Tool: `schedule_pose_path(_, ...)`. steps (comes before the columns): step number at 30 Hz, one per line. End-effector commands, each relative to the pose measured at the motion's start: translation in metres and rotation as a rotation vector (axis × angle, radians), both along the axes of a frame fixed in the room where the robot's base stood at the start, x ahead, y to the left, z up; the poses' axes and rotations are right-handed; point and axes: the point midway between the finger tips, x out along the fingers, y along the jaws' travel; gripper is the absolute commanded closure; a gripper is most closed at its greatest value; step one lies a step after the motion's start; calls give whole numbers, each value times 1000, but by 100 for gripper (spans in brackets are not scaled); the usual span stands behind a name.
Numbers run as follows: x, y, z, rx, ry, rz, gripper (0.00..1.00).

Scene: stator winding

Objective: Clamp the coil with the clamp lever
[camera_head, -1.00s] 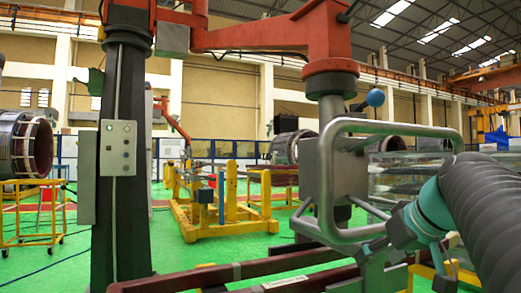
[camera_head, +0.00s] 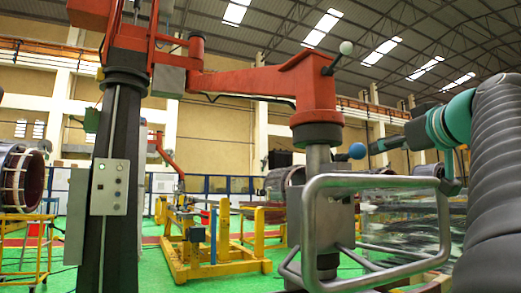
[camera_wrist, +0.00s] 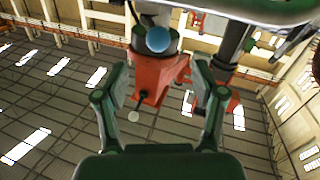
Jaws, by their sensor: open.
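A lever with a blue ball knob (camera_head: 357,150) sticks out by the grey clamp head, behind the tubular handle (camera_head: 365,182). A second lever, with a white ball knob (camera_head: 346,47), rises from the red boom's end. I cannot tell which one is the clamp lever. My gripper (camera_head: 380,146) is just right of the blue knob, above the handle. In the wrist view my gripper (camera_wrist: 160,72) is open and empty; the blue knob (camera_wrist: 158,39) shows beyond the fingertips, between their lines. Contact is not visible. I cannot make out the coil in these views.
The red boom (camera_head: 250,85) hangs from a dark column (camera_head: 112,190) with a grey control box. The handle's bars lie close below my gripper. A yellow stand (camera_head: 210,250) is on the green floor behind.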

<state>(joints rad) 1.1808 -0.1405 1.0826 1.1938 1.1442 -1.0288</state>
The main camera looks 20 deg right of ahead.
Motion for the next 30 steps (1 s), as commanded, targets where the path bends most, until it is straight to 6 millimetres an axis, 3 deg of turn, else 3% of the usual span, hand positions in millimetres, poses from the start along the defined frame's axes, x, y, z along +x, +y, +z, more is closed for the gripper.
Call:
schedule_pose_path(4,-4,-4,13,-21,-25,-11,31)
schedule_pose_path(8,7,-6,13,-20,-25,-8,31)
schedule_pose_path(24,97,-20,14,-18,-24,-3,31)
schedule_pose_path(30,121,-24,13,-20,-25,-6,31)
